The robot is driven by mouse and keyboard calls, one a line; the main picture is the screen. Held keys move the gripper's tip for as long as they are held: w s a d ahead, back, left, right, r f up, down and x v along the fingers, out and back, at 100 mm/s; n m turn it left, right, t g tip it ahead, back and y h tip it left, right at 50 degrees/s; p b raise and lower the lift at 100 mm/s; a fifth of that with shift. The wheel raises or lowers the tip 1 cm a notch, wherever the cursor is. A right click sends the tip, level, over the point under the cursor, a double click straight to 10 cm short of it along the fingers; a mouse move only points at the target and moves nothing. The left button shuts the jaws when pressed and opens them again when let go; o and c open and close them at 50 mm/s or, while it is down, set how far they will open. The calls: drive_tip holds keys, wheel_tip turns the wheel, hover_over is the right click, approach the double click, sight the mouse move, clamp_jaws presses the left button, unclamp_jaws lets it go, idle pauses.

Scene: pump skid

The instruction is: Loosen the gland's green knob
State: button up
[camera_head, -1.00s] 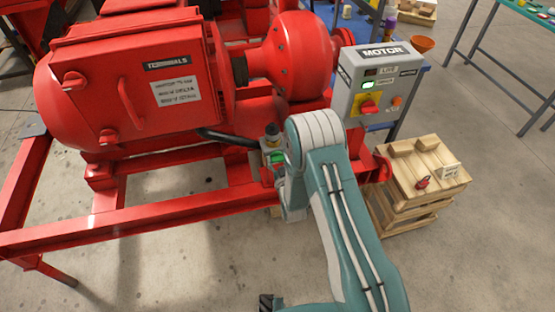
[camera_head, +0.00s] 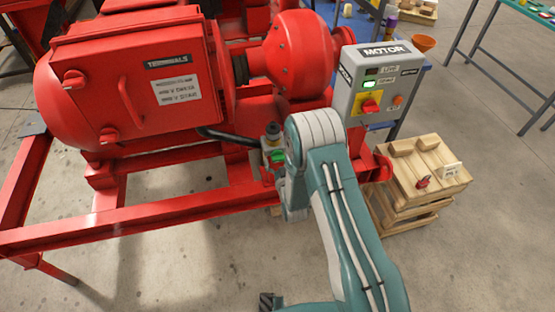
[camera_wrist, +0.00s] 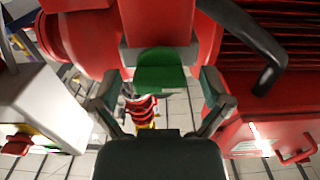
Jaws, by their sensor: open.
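The green knob (camera_wrist: 163,72) shows in the wrist view just below a red block (camera_wrist: 158,25). My gripper (camera_wrist: 160,80) is open, with one finger on the left of the knob and one on the right. Gaps show between the knob and both fingers, so it is not gripped. In the head view, a small green patch (camera_head: 277,156) shows on a grey fitting (camera_head: 271,140) beside the red frame, just left of my arm. My gripper is mostly hidden behind my arm there. I cannot make out the gland's body clearly.
A grey motor control box (camera_head: 374,85) stands right of my arm and a wooden crate (camera_head: 425,170) beyond it. The red terminal box (camera_head: 140,80) and frame rail (camera_head: 150,212) lie left. A black curved handle (camera_wrist: 255,45) is near the right finger. Floor in front is clear.

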drive_tip(key=v, duration=1.1)
drive_tip(key=shift+s, duration=0.35)
drive_tip(key=shift+d, duration=0.1)
drive_tip(key=w+d+r+m+g+h, duration=0.1)
drive_tip(key=w+r, duration=0.2)
drive_tip(key=r, duration=0.2)
drive_tip(key=w+d+r+g+h, duration=0.1)
drive_tip(key=w+r+g, duration=0.15)
drive_tip(key=r, duration=0.35)
drive_tip(key=s+d+r+g+h, duration=0.1)
drive_tip(key=d+r, duration=0.1)
drive_tip(key=r, duration=0.4)
drive_tip(key=s+d+r+g, duration=0.2)
drive_tip(key=d+r, duration=0.1)
drive_tip(key=r, duration=0.2)
drive_tip(key=s+d+r+g, duration=0.1)
drive_tip(key=s+r, duration=0.3)
drive_tip(key=s, duration=0.4)
drive_tip(key=s+d+r+m+g+h, duration=0.1)
drive_tip(key=s+d+r+g, duration=0.1)
drive_tip(key=s, duration=0.6)
drive_tip(key=s+d+r+m+g+h, duration=0.1)
drive_tip(key=s+d+r, duration=0.3)
drive_tip(key=s, duration=0.5)
drive_tip(key=shift+r+g, duration=0.65)
drive_tip(key=shift+r, duration=0.15)
